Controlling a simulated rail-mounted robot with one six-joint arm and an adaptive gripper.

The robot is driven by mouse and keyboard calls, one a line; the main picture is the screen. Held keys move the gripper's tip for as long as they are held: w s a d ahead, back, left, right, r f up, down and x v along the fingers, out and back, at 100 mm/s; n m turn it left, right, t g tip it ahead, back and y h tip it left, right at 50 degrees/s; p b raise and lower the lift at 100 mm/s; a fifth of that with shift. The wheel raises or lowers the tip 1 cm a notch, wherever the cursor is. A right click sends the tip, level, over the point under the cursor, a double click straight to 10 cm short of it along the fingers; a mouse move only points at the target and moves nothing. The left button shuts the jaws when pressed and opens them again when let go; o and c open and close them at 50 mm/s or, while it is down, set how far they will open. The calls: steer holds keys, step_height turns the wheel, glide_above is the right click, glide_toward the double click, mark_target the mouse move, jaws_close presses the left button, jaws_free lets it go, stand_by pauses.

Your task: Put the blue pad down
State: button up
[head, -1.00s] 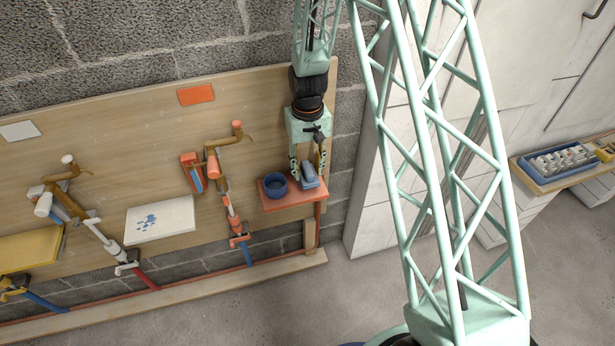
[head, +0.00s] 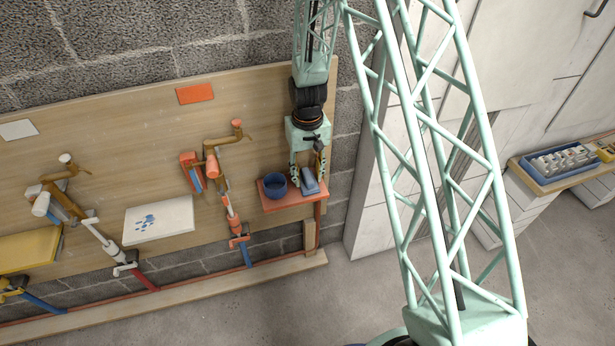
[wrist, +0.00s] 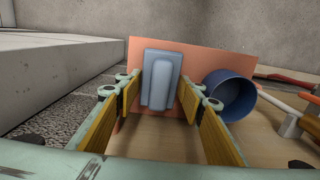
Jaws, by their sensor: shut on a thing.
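The blue pad (head: 309,183) is a light blue-grey block with a raised, rounded grip; it also shows in the wrist view (wrist: 160,82). My gripper (head: 307,176) points down at the orange-red shelf (head: 277,208) and is shut on the pad, with one finger on each side of its raised part. In the wrist view, the pad is over the shelf's left part, beside a dark blue round bowl (wrist: 232,98). The pad is at or very near the shelf surface; I cannot tell whether its underside touches.
The bowl stands close to the pad on the shelf. A wooden board behind carries pipes with taps (head: 215,160), a white panel (head: 160,219) and an orange plate (head: 195,94). A side bench with a tray (head: 560,160) is far right.

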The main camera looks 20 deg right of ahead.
mark_target(308, 175)
steer(key=shift+f, duration=0.1)
steer(key=o, duration=0.9)
step_height(308, 175, up, 12)
steer(key=shift+r+p, duration=0.2)
steer(key=shift+p, duration=1.05)
stand_by(0.3)
